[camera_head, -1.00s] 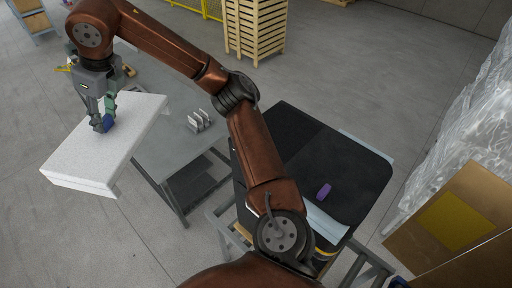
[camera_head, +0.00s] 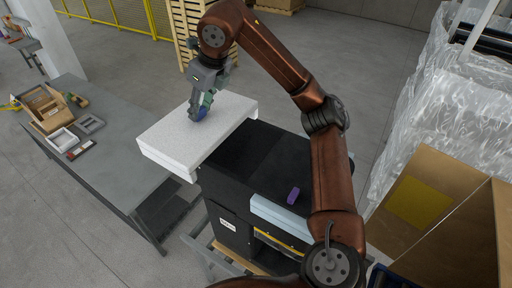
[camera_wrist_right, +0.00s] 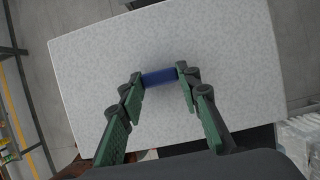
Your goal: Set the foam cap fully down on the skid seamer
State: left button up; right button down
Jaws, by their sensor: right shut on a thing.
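The foam cap (camera_head: 168,136) is a thick white slab with a blue grip on top (camera_wrist_right: 159,78). My right gripper (camera_head: 203,111) is shut on that blue grip from above; its green fingers sit on both ends of it in the right wrist view (camera_wrist_right: 160,74). The black machine that looks like the skid seamer (camera_head: 250,160) stands to the right of the cap. The cap overlaps its far-left edge in the picture and mostly sticks out past it; whether they touch cannot be told. My left gripper is out of view.
A purple object (camera_head: 293,195) lies on the black top, with a light-blue strip (camera_head: 280,217) along its near edge. A grey table (camera_head: 110,165) at left holds a wooden box (camera_head: 50,115) and small trays. Wrapped goods (camera_head: 430,120) and cardboard (camera_head: 430,205) stand at right.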

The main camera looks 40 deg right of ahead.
aim_at(230, 117)
jog(key=s+d+f, duration=0.1)
jog(key=d, duration=0.1)
jog(key=s+d+f, duration=0.1)
jog(key=s+d, duration=0.1)
jog(key=s+d+f+p, duration=0.1)
jog(key=s+d, duration=0.1)
jog(key=shift+d+f, duration=0.2)
jog(key=shift+f, duration=0.1)
jog(key=s+d+f, duration=0.1)
jog(key=f, duration=0.1)
jog(key=s+d+f, duration=0.1)
jog(key=d+f, duration=0.1)
jog(key=f, duration=0.1)
jog(key=shift+s+d+f+p, duration=0.15)
jog(key=shift+s+f+p, duration=0.2)
jog(key=shift+s+p, duration=0.05)
notch_tip(230, 117, down, 2)
jog(key=shift+d+f+p, duration=0.1)
jog(key=shift+f+p, duration=0.15)
jog(key=shift+p, duration=0.55)
jog(key=shift+f, duration=0.15)
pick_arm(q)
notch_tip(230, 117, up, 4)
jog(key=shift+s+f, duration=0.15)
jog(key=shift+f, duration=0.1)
